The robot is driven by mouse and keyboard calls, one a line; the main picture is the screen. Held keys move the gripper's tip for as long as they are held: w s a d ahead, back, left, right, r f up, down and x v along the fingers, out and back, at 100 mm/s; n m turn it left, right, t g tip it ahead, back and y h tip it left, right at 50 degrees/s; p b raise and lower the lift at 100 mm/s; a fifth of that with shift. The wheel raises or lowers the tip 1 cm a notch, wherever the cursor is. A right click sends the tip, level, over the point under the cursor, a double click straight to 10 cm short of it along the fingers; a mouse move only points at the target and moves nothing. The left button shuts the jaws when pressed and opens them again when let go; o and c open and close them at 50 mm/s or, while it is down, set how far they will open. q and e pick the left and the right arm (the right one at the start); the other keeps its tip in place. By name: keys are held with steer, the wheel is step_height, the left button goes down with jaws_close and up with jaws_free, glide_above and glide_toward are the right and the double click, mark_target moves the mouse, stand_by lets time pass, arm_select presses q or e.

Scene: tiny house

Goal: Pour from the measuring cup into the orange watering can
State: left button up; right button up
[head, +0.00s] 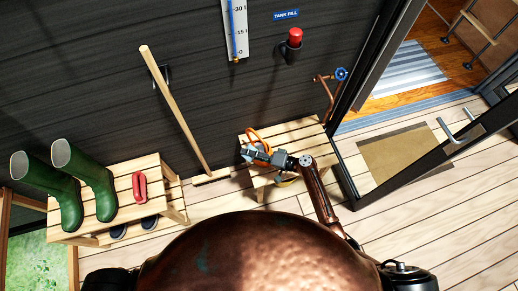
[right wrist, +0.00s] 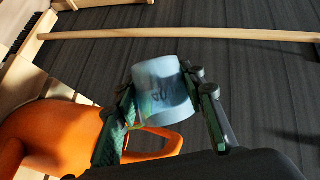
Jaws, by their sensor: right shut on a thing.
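The measuring cup (right wrist: 160,88) is a bluish, see-through cup with dark marks on its side. My right gripper (right wrist: 163,110) is shut on it, one finger on each side. In the head view my right gripper (head: 256,155) is over the slatted bench by the wall, and the cup is hard to make out there. The orange watering can (right wrist: 62,138) is below and left of the cup in the right wrist view, partly hidden by a finger. In the head view only its orange loop (head: 262,139) shows beside the gripper. My left gripper is not in view.
The slatted bench (head: 309,130) stands under the watering can. A wooden pole (head: 176,112) leans on the dark wall left of it. Green boots (head: 97,185) and a red item (head: 139,187) are on another bench. A glass door (head: 412,155) stands open at right.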

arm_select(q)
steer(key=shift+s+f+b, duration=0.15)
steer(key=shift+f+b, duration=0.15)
arm_select(e)
steer(key=shift+w+d+r+m+y, duration=0.25)
steer(key=shift+w+d+m+y, duration=0.2)
steer(key=shift+m, duration=0.25)
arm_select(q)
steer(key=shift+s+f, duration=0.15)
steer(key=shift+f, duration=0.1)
arm_select(e)
steer(key=shift+w+r+m, duration=0.15)
steer(key=shift+r+m, duration=0.05)
steer(key=shift+m, duration=0.2)
steer(key=shift+w+d+r+m+y+b, duration=0.1)
steer(key=shift+d+m+y+b, duration=0.05)
steer(key=shift+m+y+b, duration=0.25)
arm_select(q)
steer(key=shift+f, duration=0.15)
arm_select(e)
steer(key=shift+r+g, duration=0.15)
steer(key=shift+g, duration=0.15)
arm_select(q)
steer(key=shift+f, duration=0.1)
